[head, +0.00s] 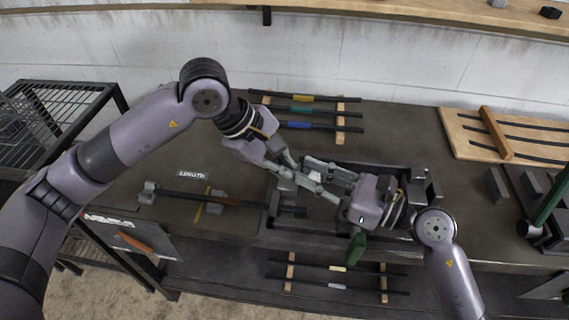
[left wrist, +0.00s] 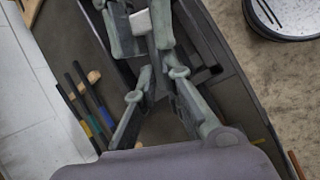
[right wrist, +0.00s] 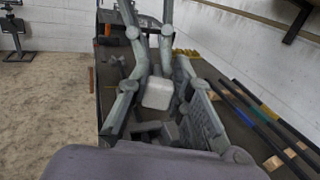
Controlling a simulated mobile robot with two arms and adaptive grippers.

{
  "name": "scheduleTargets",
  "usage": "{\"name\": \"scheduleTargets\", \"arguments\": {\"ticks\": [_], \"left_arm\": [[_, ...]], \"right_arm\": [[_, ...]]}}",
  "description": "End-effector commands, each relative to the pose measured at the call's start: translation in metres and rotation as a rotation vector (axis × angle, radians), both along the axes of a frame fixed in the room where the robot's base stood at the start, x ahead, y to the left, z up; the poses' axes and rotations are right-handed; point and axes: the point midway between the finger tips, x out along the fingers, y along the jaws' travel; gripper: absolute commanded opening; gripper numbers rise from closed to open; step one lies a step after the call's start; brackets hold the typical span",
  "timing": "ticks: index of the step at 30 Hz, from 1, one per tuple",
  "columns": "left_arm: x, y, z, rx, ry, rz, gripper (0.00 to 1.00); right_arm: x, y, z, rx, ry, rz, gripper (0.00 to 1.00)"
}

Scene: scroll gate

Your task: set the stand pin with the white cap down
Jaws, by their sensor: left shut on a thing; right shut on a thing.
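The white cap of the stand pin (left wrist: 140,20) shows as a small pale block between the meeting fingers; it also shows in the right wrist view (right wrist: 158,93). The pin's shaft is hidden or too small to make out. My left gripper (head: 290,170) reaches in from the upper left and is shut at the cap. My right gripper (head: 310,175) reaches in from the right and is shut there too. The two sets of fingers overlap closely above a dark open tray (head: 270,215) on the bench. Whether the pin touches anything below is hidden.
Rods with yellow, green and blue bands lie on wooden rests (head: 341,130) behind the grippers. A dark rod (head: 225,200) lies on holders at left. A wooden slotted board (head: 535,140) and a green handle (head: 552,197) are at right.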

Motion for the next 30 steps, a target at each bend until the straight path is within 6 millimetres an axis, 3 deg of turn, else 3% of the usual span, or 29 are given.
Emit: {"name": "scheduleTargets", "arguments": {"ticks": [2, 3, 13, 23, 30], "left_arm": [[0.001, 0.0, 0.001, -0.001, -0.003, 0.001, 0.0], [0.001, 0.0, 0.001, -0.001, -0.004, 0.0, 0.0], [0.001, 0.0, 0.001, -0.001, -0.003, 0.001, 0.0], [0.0, 0.0, 0.001, -0.001, -0.002, 0.0, 0.0], [0.0, 0.0, 0.001, -0.001, -0.002, 0.0, 0.0]], "right_arm": [[-0.001, 0.001, 0.0, 0.0, 0.001, 0.003, 0.0], [-0.001, 0.001, 0.0, 0.0, 0.001, 0.003, 0.21], [-0.001, 0.0, 0.0, 0.0, 0.001, 0.002, 0.43], [-0.001, -0.001, -0.001, -0.001, 0.002, 0.001, 0.44], [-0.015, -0.03, -0.002, -0.006, 0.003, 0.001, 0.44]]}}
